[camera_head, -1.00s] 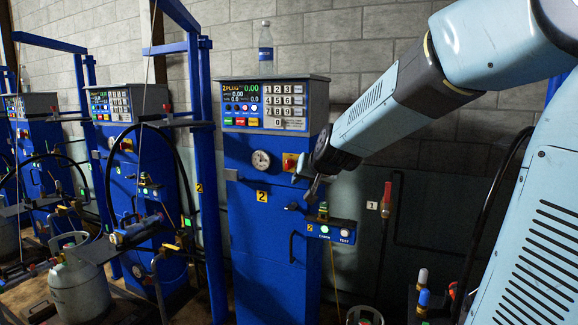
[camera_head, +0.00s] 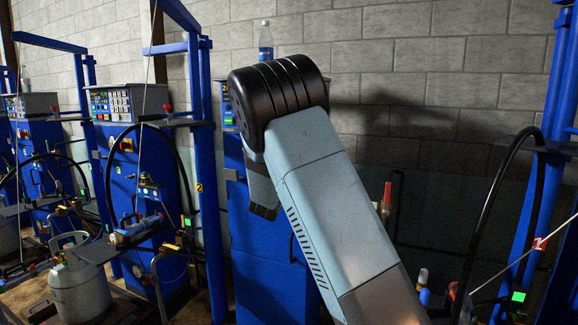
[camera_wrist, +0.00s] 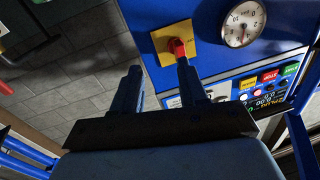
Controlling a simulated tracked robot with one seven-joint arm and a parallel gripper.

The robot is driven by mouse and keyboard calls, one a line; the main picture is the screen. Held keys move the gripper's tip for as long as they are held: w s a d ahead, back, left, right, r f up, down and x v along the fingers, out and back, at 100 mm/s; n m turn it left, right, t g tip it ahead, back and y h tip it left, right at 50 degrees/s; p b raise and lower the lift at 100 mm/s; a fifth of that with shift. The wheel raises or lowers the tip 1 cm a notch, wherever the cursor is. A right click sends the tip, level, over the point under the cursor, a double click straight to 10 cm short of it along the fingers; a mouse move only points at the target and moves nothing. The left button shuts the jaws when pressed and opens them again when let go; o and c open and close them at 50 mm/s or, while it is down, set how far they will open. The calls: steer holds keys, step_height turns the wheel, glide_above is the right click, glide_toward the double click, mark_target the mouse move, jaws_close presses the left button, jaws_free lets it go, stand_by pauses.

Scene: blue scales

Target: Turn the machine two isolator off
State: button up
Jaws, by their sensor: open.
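The machine two isolator is a red knob (camera_wrist: 178,48) on a yellow plate (camera_wrist: 165,42), seen in the wrist view at the upper middle of the blue panel. My gripper (camera_wrist: 158,67) is open, with its two fingers pointing towards the panel. The right finger's tip overlaps the lower end of the knob in the picture; the left finger lies to its left, off the panel's edge. I cannot tell whether the finger touches the knob.
A round gauge (camera_wrist: 242,23) sits right of the isolator in the wrist view, with a keypad and coloured buttons (camera_wrist: 270,77) below it. A bottle (camera_head: 266,42) stands behind my arm. Blue posts (camera_head: 208,150) and a gas cylinder (camera_head: 78,280) are at the left.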

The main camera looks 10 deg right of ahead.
steer(key=shift+w+a+f+t+h, duration=0.6)
steer(key=shift+a+f+t+h, duration=0.4)
steer(key=shift+a+h, duration=1.3)
steer(key=x, duration=1.3)
steer(key=shift+w+d+r, duration=0.15)
steer(key=shift+w+r, duration=0.1)
steer(key=shift+r, duration=0.05)
jaws_close()
steer(key=shift+d, duration=0.2)
steer(key=shift+a, duration=0.1)
